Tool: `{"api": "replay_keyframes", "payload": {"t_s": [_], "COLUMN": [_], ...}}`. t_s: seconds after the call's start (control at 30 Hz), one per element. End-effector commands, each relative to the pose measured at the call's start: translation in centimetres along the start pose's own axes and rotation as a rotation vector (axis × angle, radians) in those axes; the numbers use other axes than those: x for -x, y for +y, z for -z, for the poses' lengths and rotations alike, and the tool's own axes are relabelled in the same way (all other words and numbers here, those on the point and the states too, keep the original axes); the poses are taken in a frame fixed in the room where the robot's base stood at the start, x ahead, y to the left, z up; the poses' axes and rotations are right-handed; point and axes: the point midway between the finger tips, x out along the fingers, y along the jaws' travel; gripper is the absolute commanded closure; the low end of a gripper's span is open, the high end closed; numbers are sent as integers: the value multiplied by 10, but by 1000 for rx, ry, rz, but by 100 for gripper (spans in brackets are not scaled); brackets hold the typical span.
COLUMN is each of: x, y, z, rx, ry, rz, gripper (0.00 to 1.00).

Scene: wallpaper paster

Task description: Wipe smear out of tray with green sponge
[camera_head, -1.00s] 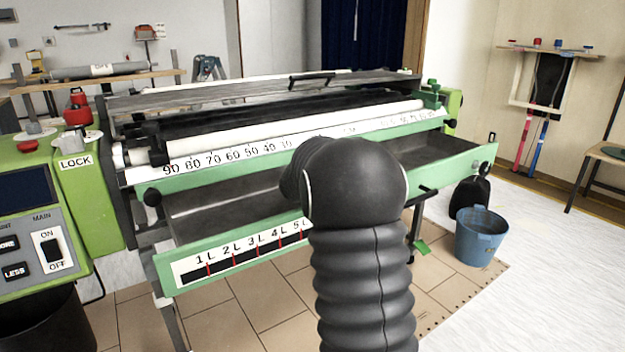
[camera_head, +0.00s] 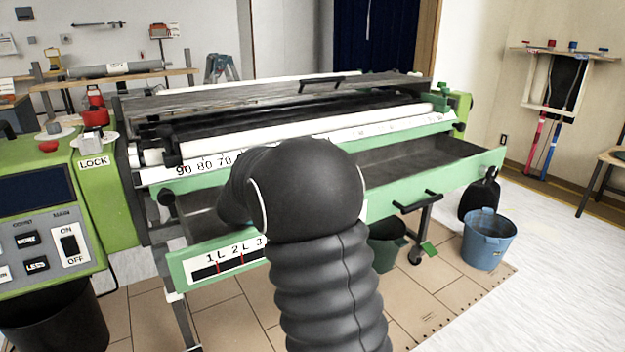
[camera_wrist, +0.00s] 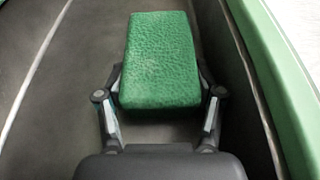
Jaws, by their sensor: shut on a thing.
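My gripper (camera_wrist: 160,105) is shut on the green sponge (camera_wrist: 160,58) in the wrist view, with a finger on each side of its near end. The sponge is over the dark floor of the tray (camera_wrist: 65,125); I cannot tell whether it touches the floor. A pale line runs along the tray floor at the left of the wrist view. In the head view the green-fronted tray (camera_head: 435,165) runs across the machine, and my black arm hides its middle, along with the gripper and sponge. No smear is clearly visible, though a pale line is near the left.
The wallpaper machine's rollers and number scale (camera_head: 195,165) stand just behind the tray. The green control unit (camera_head: 95,195) is at the left. A blue bucket (camera_head: 488,240) and a dark bucket (camera_head: 386,245) stand on the floor at the right.

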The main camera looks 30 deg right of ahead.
Motion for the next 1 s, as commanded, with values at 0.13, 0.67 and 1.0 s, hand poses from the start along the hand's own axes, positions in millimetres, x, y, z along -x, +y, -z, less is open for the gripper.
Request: {"api": "replay_keyframes", "payload": {"t_s": [0.13,0.67,1.0], "x": [14,32,32], "y": [0,2,2], "z": [-29,-74,-74], "rx": [-6,-1,-1], "ry": [1,1,1], "rz": [2,1,1], "gripper": [69,69,68]}}
